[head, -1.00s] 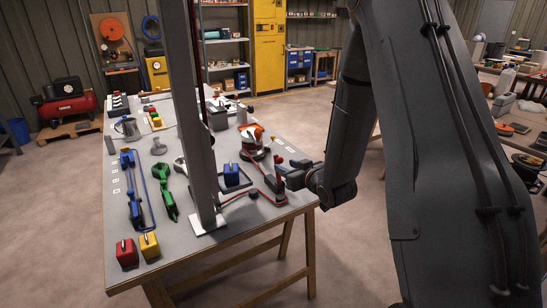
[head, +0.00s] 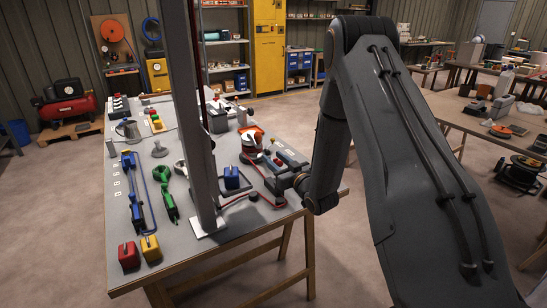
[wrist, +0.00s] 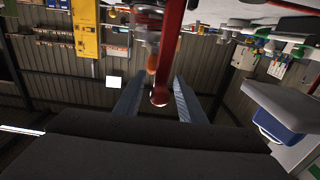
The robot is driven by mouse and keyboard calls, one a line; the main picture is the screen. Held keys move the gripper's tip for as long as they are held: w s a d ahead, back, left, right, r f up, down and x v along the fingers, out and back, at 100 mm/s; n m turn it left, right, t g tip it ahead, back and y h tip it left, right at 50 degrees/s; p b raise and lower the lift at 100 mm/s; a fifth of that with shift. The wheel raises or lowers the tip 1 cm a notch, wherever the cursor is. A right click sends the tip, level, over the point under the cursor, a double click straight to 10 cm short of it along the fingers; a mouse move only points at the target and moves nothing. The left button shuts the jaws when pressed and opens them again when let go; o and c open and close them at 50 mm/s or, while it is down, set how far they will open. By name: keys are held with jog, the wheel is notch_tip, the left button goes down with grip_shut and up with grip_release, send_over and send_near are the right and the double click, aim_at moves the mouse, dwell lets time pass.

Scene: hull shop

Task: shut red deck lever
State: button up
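The red deck lever shows in the wrist view as a long red bar (wrist: 172,38) with a rounded end. That end lies between the two fingers of my gripper (wrist: 158,100), which stand apart with a gap on each side. In the head view my gripper (head: 272,184) is at the right edge of the workbench, low over its top. It covers most of the lever there. A red part at the lever's foot (head: 281,203) shows just below the gripper. The lever's exact tilt cannot be told.
The grey workbench (head: 180,245) also holds a blue block (head: 232,178), a green tool (head: 169,205), a blue-handled tool (head: 136,210), and red (head: 128,255) and yellow (head: 150,248) blocks. A grey post (head: 203,120) rises from the bench left of my gripper.

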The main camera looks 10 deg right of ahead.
jog(key=shift+w+a, duration=0.1)
jog(key=shift+w, duration=0.3)
grip_shut()
